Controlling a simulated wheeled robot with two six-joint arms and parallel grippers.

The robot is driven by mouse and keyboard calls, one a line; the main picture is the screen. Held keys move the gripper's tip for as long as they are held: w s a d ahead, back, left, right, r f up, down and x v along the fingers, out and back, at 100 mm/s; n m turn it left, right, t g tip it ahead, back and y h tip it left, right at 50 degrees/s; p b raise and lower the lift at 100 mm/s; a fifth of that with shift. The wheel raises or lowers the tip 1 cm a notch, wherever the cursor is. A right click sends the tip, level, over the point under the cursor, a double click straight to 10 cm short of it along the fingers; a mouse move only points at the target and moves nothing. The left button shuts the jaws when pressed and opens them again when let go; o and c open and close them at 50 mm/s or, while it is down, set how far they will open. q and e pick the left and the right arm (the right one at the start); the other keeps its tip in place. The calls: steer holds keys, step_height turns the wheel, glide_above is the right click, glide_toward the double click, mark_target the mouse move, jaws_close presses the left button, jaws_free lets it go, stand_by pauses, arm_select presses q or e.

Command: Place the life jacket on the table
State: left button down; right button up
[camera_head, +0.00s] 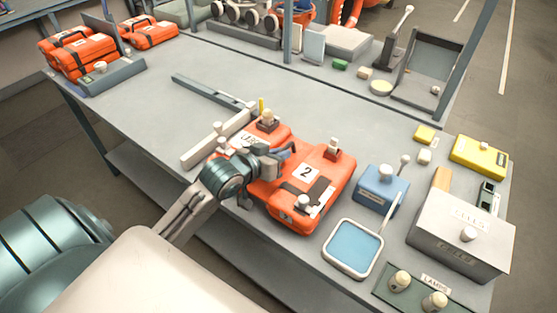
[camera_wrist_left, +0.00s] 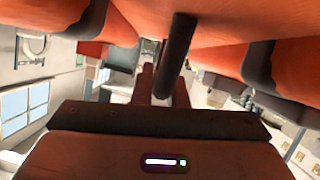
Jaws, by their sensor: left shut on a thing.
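An orange life jacket (camera_head: 322,172) with a white "2" label, dark straps and pale knobs is at the middle of the table (camera_head: 290,95), near its front edge. A second orange part (camera_head: 265,137) with a white label lies beside it, partly hidden by my arm; I cannot tell if it is the same jacket. My left gripper (camera_head: 268,168) is shut on the life jacket at its left side. In the left wrist view the orange jacket (camera_wrist_left: 215,22) fills the top, with a dark bar across it. Whether its underside touches the table is hidden.
A blue box (camera_head: 380,190), a blue-topped tray (camera_head: 353,247) and a grey box (camera_head: 460,235) stand on the right. Orange cases (camera_head: 85,55) sit at the far left. Metal posts rise along the back. The table's left middle is mostly clear.

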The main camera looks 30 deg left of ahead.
arm_select(q)
steer(key=shift+s+f, duration=0.1)
steer(key=shift+f, duration=1.15)
steer(key=c, duration=1.5)
jaws_free()
steer(key=shift+f, duration=0.1)
steer(key=shift+o, duration=0.2)
steer(key=shift+s, duration=0.2)
step_height(320, 180, up, 4)
glide_above(253, 190)
steer(key=shift+w, duration=0.1)
steer(key=shift+p+v, duration=0.4)
steer(key=shift+v, duration=0.55)
steer(key=shift+f, duration=0.1)
